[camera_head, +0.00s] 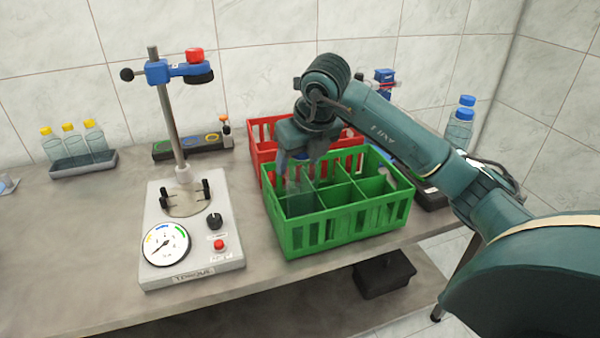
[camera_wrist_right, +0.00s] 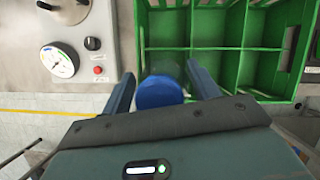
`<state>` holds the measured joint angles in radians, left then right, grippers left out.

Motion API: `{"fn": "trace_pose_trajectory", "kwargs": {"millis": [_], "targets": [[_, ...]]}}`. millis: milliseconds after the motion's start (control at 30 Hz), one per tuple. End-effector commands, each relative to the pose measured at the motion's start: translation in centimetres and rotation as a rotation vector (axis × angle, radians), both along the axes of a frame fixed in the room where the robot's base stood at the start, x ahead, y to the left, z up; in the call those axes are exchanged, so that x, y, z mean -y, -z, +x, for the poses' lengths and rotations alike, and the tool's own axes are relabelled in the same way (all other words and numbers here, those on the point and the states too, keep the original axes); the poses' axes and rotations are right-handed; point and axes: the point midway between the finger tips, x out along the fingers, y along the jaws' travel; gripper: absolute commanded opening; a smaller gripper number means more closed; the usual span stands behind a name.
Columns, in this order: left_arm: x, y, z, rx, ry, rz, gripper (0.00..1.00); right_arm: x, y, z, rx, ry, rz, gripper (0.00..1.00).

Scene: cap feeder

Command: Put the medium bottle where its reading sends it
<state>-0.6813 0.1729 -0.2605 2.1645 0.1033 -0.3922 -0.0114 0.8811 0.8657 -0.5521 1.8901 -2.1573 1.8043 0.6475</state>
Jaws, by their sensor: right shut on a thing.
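My right gripper (camera_head: 298,157) is above the left part of the green crate (camera_head: 345,225). It is shut on a clear bottle with a blue cap, whose cap (camera_wrist_right: 160,92) shows between the fingers in the right wrist view. The bottle's body (camera_head: 294,190) hangs roughly upright at the crate's left compartments; I cannot tell whether it touches the floor or which compartment it is over. The torque tester (camera_head: 215,262) stands left of the crate. Its dial (camera_head: 166,244) has coloured arcs; the needle is too small to read surely. My left gripper is out of view.
A red crate (camera_head: 257,135) stands behind the green one, partly hidden by my arm. Yellow-capped bottles (camera_head: 70,140) stand in a grey rack (camera_head: 85,166) at the far left. A dark tray with coloured rings (camera_head: 190,145) lies at the back. Blue-capped bottles (camera_head: 460,125) stand at the right.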

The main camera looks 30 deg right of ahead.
Motion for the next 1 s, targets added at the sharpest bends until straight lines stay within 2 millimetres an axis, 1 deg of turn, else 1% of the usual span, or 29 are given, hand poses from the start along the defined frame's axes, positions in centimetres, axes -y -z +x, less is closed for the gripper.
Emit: {"fn": "trace_pose_trajectory", "kwargs": {"millis": [33,100,200,600,633,900,1000], "targets": [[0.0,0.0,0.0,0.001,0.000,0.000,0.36,0.0,0.9,-0.1,-0.002,0.000,-0.001,0.00],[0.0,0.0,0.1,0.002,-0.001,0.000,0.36,0.0,1.9,-0.1,-0.003,0.000,-0.001,0.00],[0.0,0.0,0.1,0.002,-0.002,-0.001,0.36,0.0,3.0,0.0,0.000,0.000,-0.001,0.00],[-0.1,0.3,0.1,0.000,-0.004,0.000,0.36,0.0,3.6,0.0,0.003,0.000,-0.001,0.00],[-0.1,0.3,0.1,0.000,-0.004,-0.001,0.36,0.0,3.7,0.0,-0.001,-0.001,-0.001,0.61],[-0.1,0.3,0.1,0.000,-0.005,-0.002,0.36,0.0,3.6,0.0,-0.001,0.000,-0.001,0.82],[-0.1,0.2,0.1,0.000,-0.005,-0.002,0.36,0.0,3.6,0.0,-0.001,0.000,-0.001,0.82]]}}
